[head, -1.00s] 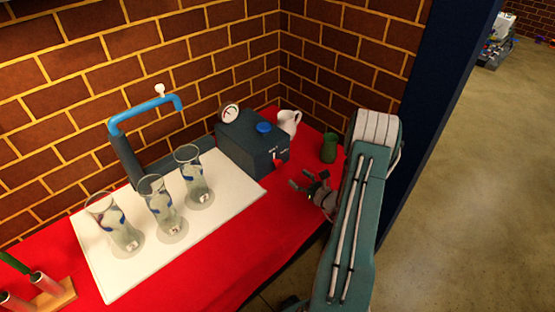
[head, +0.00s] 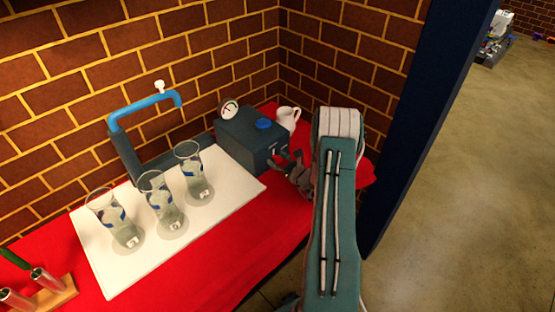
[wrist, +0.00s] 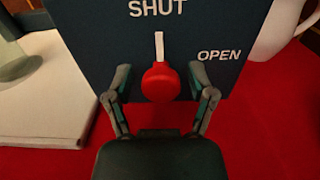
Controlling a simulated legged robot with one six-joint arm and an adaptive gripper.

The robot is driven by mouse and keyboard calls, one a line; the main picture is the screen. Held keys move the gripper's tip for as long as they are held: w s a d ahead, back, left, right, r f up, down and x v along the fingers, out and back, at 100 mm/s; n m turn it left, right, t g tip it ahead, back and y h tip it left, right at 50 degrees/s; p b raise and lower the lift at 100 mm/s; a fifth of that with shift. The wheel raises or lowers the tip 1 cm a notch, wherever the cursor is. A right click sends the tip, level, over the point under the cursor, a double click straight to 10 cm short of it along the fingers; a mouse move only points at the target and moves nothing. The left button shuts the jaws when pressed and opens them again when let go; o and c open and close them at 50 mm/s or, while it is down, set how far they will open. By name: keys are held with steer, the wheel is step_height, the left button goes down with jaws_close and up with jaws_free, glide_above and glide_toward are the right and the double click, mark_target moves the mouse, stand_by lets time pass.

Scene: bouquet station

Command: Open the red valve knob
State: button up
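The red valve knob (wrist: 160,84) is on the front of a dark box (wrist: 97,40) in the wrist view. Its white pointer (wrist: 159,46) stands straight up toward the word SHUT; the word OPEN is to the right. My gripper (wrist: 161,74) is open, with one finger on each side of the knob. Small gaps show between the fingers and the knob, so it is not gripped. In the head view my gripper (head: 285,160) is at the front of the dark box (head: 238,145), and the knob is hard to make out there.
A white jug (head: 288,117) stands right of the box. A gauge (head: 230,110) and blue cap (head: 263,124) are on top of the box. Several glasses stand on a white board (head: 105,275) to the left. A brick wall is behind the red table (head: 240,245).

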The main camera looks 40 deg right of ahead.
jaws_close()
steer(key=shift+d, duration=0.1)
steer(key=m, duration=0.9)
steer(key=shift+d, duration=0.1)
steer(key=m, duration=0.4)
steer(key=shift+m, duration=0.4)
steer(key=shift+f+m, duration=0.15)
steer(key=shift+m, duration=1.85)
